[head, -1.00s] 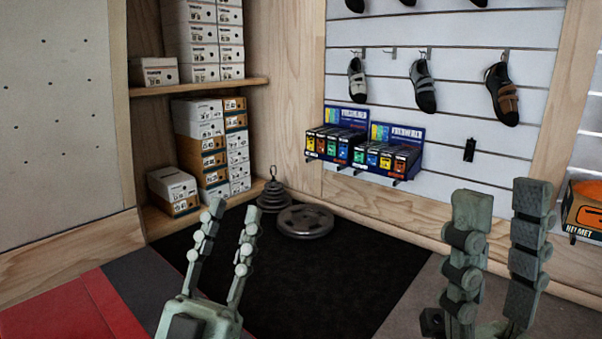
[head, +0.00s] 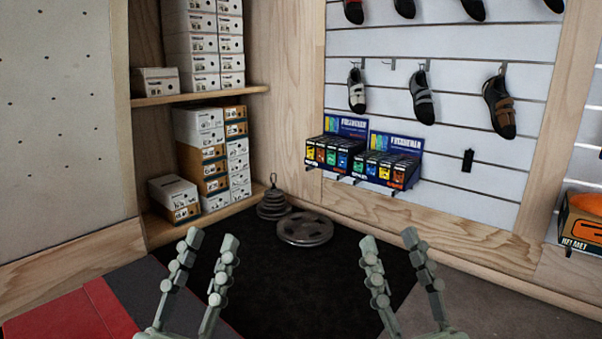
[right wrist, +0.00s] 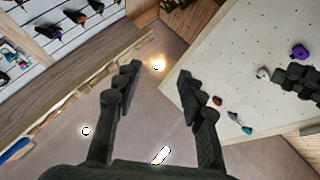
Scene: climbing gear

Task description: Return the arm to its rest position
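My left gripper (head: 210,240) is at the bottom of the head view, left of the middle, with its two fingers spread and nothing between them. My right gripper (head: 391,246) is at the bottom of the head view, right of the middle, also with its fingers apart and empty. In the right wrist view my right gripper (right wrist: 157,80) shows its two dark fingers wide apart with only floor and wall behind them. Neither gripper touches anything that I can see.
A round weight plate (head: 305,229) and a stack of smaller weights (head: 273,202) lie on the black mat (head: 290,285). Shoe boxes (head: 212,150) fill the shelves at left. Climbing shoes (head: 421,95) and boxed displays (head: 393,162) are on the slatted wall. A helmet box (head: 580,225) is at right.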

